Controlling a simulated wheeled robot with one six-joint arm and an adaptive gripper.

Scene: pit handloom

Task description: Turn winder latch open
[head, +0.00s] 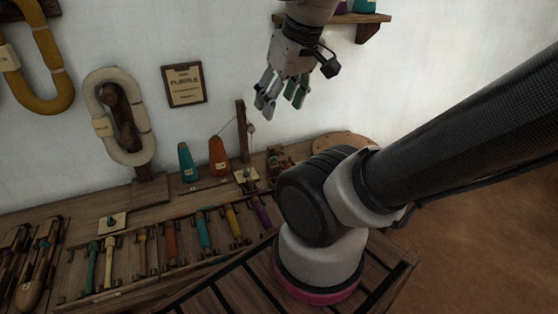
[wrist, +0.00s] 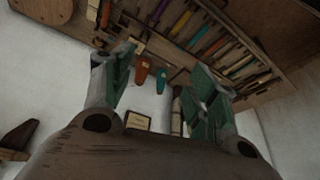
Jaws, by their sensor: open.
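My gripper (head: 281,92) hangs open and empty in front of the white wall, above the bench. Its spread green-padded fingers also show in the wrist view (wrist: 162,70). A wooden post (head: 242,130) stands on the bench below and left of the gripper, with thin thread and a small round part near it. A small brown wooden mechanism (head: 277,158), perhaps the winder, sits right of the post, below the gripper and well apart from it. I cannot make out a latch or its position. My arm stands close to the mechanism's right.
A teal cone (head: 187,163) and an orange cone (head: 219,157) stand left of the post. Several coloured bobbins lie in a rack (head: 165,277) along the bench. Yarn skeins (head: 119,118) and a framed sign (head: 185,84) hang on the wall. A shelf (head: 370,22) is at upper right.

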